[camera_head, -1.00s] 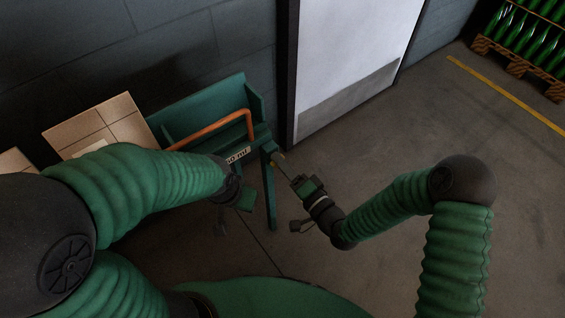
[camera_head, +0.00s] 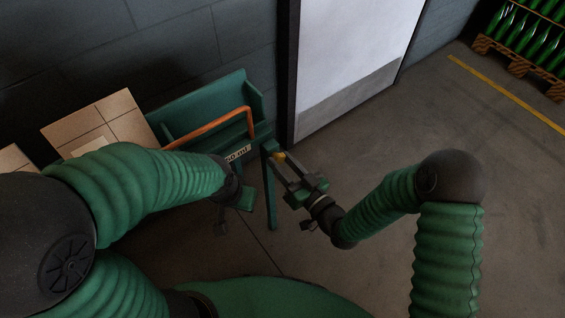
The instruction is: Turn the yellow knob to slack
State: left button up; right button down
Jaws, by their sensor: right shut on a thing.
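The yellow knob (camera_head: 278,157) is small and sits at the right end of the green machine (camera_head: 205,112), near its front leg. My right gripper (camera_head: 283,165) reaches it from the lower right, with its fingers shut on the knob. The fingers cover part of the knob, so any mark on it is too small or hidden to read. My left gripper (camera_head: 243,201) hangs in front of the machine, left of its leg and apart from the knob. Its fingers are dark and mostly hidden, so their opening does not show.
An orange bent bar (camera_head: 215,124) rises over the machine, above a white label (camera_head: 238,152). Cardboard boxes (camera_head: 103,123) stand at left. A white door (camera_head: 350,55) is behind. Crated green bottles (camera_head: 530,35) stand far right. The floor at right is clear.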

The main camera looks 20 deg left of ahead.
jog(key=n, duration=0.2)
jog(key=n+b, duration=0.1)
jog(key=n, duration=0.1)
jog(key=shift+s+f, duration=0.15)
jog(key=shift+f, duration=0.25)
jog(key=shift+r+n+b, duration=0.1)
jog(key=shift+n+b, duration=0.45)
jog(key=shift+n, duration=0.95)
jog(key=c, duration=1.2)
grip_release()
jog(key=shift+o, duration=1.3)
jog(key=shift+r, duration=0.15)
